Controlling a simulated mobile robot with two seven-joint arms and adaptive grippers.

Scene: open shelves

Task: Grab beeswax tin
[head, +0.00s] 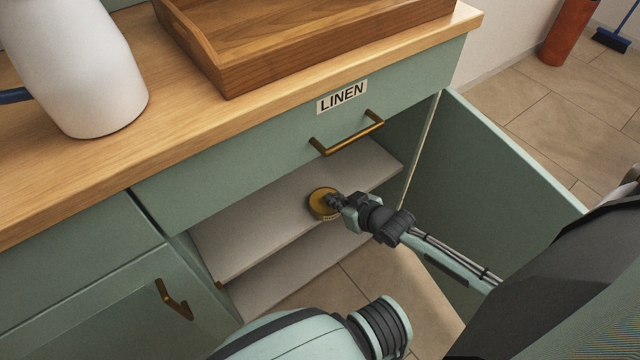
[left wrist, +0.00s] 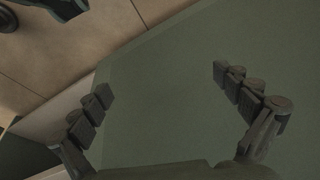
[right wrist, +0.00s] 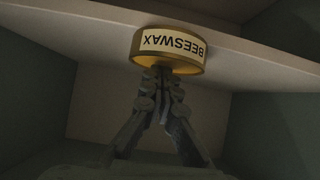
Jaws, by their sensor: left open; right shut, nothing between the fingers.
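The beeswax tin (head: 318,203) is a round yellow tin on the upper shelf inside the open cabinet under the LINEN drawer. In the right wrist view the tin (right wrist: 168,50) shows its BEESWAX label upside down. My right gripper (head: 334,201) is at the tin's near right side in the head view. In the right wrist view its fingers (right wrist: 160,75) are closed together, with their tips at the tin's edge and nothing between them; I cannot tell whether they touch it. My left gripper (left wrist: 168,85) is open and empty in front of a green panel.
The shelf (head: 240,235) is otherwise bare. The open cabinet door (head: 490,180) stands right of my right arm. The LINEN drawer handle (head: 346,134) juts out above. A wooden tray (head: 225,78) and a white jug (head: 85,70) stand on the countertop (head: 100,165).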

